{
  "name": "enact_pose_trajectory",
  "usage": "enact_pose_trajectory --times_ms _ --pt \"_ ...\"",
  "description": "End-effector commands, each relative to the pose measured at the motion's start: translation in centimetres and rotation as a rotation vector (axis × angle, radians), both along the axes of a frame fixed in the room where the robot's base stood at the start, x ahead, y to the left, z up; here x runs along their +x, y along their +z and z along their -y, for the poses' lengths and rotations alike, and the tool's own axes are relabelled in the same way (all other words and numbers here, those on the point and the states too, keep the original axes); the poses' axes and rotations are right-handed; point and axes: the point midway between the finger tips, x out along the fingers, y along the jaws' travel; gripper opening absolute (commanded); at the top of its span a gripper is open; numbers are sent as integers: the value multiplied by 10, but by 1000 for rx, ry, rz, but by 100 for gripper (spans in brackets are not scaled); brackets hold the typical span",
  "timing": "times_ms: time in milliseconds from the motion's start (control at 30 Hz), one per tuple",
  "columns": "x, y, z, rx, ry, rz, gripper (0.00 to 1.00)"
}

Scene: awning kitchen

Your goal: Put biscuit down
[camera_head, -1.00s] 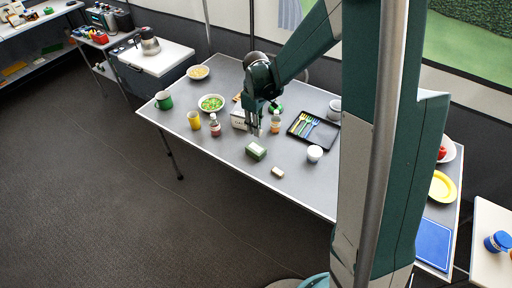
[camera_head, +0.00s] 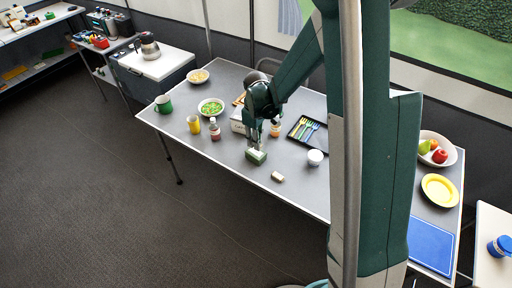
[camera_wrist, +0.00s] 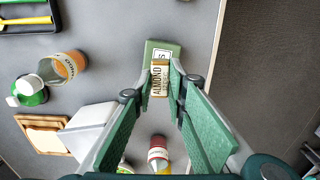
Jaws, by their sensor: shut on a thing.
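The biscuit (camera_wrist: 160,79), a small gold bar with dark lettering that reads ALMOND, sits between the fingertips of my gripper (camera_wrist: 161,82) in the wrist view. My gripper is shut on it. A green box (camera_wrist: 163,47) with a pale label lies beyond the biscuit, partly covered by it; whether they touch I cannot tell. In the head view my gripper (camera_head: 263,139) points down just above the green box (camera_head: 256,157) on the grey table (camera_head: 225,170). The biscuit cannot be made out in that view.
A small cream block (camera_head: 277,177) and a white cup (camera_head: 315,157) are right of the green box. Bottles (camera_head: 215,130), a white carton (camera_head: 238,121) and a cutlery tray (camera_head: 300,129) stand nearby. The table's front edge is close; bare tabletop lies left of the box.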

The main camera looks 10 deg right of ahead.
Motion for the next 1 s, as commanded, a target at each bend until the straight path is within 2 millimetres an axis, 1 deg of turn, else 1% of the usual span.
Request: enact_pose_trajectory --times_ms 167,300,400,967,1000 --pt "0 -12 0 0 0 0 7" --pt "0 -26 0 0 0 0 7" --pt "0 -34 0 0 0 0 7" --pt "0 -42 0 0 0 0 7" --pt "0 -41 0 0 0 0 21"
